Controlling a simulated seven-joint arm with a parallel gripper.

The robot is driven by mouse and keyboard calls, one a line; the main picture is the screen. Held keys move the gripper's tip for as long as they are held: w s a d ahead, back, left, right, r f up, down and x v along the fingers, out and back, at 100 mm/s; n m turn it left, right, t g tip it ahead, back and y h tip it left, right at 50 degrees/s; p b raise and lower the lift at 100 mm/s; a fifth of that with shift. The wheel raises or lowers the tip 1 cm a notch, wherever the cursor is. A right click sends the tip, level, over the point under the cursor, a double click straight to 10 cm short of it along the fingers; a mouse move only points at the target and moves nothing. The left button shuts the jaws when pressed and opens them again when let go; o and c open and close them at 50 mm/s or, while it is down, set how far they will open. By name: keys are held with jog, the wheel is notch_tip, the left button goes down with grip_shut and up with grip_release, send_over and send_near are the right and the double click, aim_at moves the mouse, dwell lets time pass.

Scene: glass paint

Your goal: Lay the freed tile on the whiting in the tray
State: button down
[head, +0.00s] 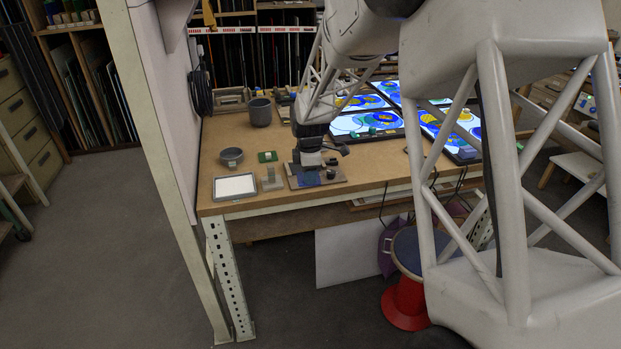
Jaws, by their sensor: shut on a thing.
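The tray (236,198) lies flat near the front left corner of the bench, with a level bed of white whiting (235,185) in it. My gripper (311,168) points down over a dark board (333,177), to the right of the tray and apart from it. It is shut on a small dark blue piece, which looks like the tile (307,179), low at the board. The jaws partly hide it, and I cannot tell whether it touches the board.
A small grey metal block (272,180) stands between tray and board. Lit glass panels (366,123) lie at the right. The bench's front edge is close.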

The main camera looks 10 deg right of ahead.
jog(key=w+a+r+m, duration=0.1)
jog(key=w+r+m, duration=0.5)
jog(key=w+m, duration=0.3)
jog(key=n, duration=1.2)
send_over(236, 190)
notch_tip(236, 190, down, 6)
jog(key=shift+w+a+f, duration=0.1)
jog(key=shift+w+f, duration=0.05)
jog(key=shift+f, duration=0.1)
jog(key=shift+f, duration=0.2)
jog(key=shift+f, duration=2.2)
jog(key=shift+f, duration=0.6)
dwell(1.2)
jog(key=c, duration=0.9)
grip_release()
